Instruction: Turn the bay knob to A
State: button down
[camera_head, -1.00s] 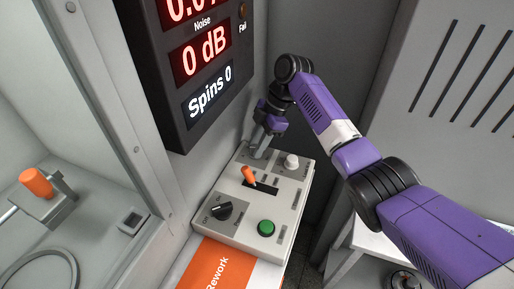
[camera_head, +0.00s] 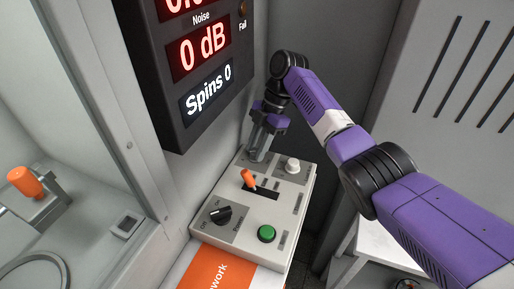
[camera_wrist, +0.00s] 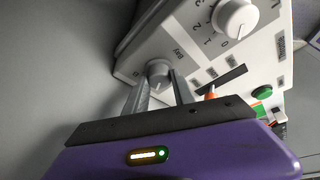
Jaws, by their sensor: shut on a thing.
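The bay knob (camera_wrist: 158,73) is a small round light grey knob on the grey control box (camera_wrist: 130,62), beside a "Bay" label. In the wrist view my gripper's fingers (camera_wrist: 160,92) stand on either side of it and are shut on it. A pale pointer mark shows on the knob's face, but I cannot tell which setting it points at. In the head view my gripper (camera_head: 259,150) reaches down to the far left corner of the control box (camera_head: 216,238). The knob there is hidden by the fingers.
The box also carries a white knob (camera_head: 292,165), an orange lever (camera_head: 249,179), a black power knob (camera_head: 221,214) and a green button (camera_head: 266,233). A display (camera_head: 195,70) hangs above, close to my gripper. An orange sheet (camera_head: 225,270) lies in front.

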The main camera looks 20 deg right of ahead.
jog(key=c, duration=1.1)
grip_release()
jog(key=shift+o, duration=0.2)
jog(key=v, duration=0.7)
jog(key=shift+d+r, duration=0.2)
jog(key=shift+r, duration=0.2)
